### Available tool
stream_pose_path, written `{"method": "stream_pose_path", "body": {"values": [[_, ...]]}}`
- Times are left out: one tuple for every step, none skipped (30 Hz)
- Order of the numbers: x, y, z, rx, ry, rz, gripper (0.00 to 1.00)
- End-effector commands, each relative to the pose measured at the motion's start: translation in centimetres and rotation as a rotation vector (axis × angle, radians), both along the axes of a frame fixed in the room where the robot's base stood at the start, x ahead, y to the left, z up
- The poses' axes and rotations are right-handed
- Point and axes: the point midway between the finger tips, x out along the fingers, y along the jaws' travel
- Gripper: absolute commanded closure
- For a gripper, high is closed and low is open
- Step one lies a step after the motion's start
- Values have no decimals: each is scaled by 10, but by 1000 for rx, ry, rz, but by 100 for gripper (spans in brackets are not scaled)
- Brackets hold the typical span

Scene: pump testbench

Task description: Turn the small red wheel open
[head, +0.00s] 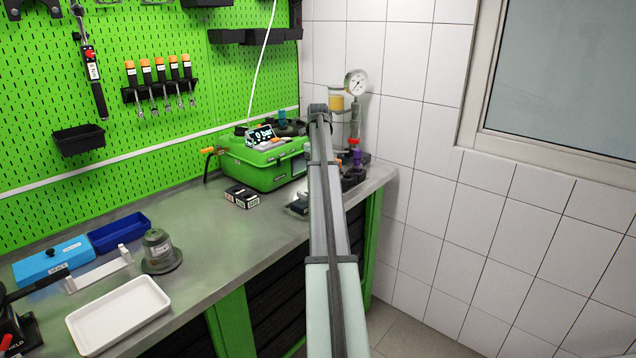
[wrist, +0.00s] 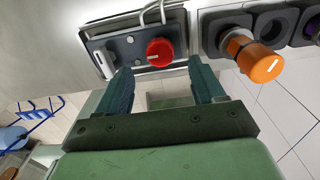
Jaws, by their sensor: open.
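The small red wheel (wrist: 160,52) shows in the wrist view, mounted on a grey metal plate (wrist: 118,45) with screws and a bent wire handle. My gripper (wrist: 161,78) is open, its two teal fingers spread with nothing between them. The wheel lies just beyond the fingertips, roughly midway between them, and looks apart from both. In the head view my arm reaches toward the far right end of the bench and covers most of that plate. I cannot make out the wheel or the fingers there.
In the head view, a green pump case (head: 262,165) stands left of my arm and a pressure gauge (head: 356,82) behind. The bench front (head: 200,240) is partly clear.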

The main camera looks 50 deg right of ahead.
Motion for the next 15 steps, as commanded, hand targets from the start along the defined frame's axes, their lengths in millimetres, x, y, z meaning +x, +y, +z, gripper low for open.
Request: {"method": "stream_pose_path", "body": {"values": [[-1, 1, -9, 0, 0, 0, 32], [-1, 1, -14, 0, 0, 0, 32], [-1, 1, -20, 1, 0, 0, 32], [-1, 1, -24, 1, 1, 0, 32], [-1, 1, -27, 1, 0, 0, 32], [0, 0, -31, 0, 0, 0, 32], [0, 0, -34, 0, 0, 0, 32], [0, 0, -37, 0, 0, 0, 32], [0, 0, -40, 0, -1, 0, 32], [0, 0, -43, 0, -1, 0, 32], [0, 0, -44, 0, 0, 0, 32], [0, 0, -46, 0, 0, 0, 32], [0, 0, -47, 0, 0, 0, 32], [0, 0, -48, 0, 0, 0, 32], [0, 0, -49, 0, -1, 0, 32]]}}
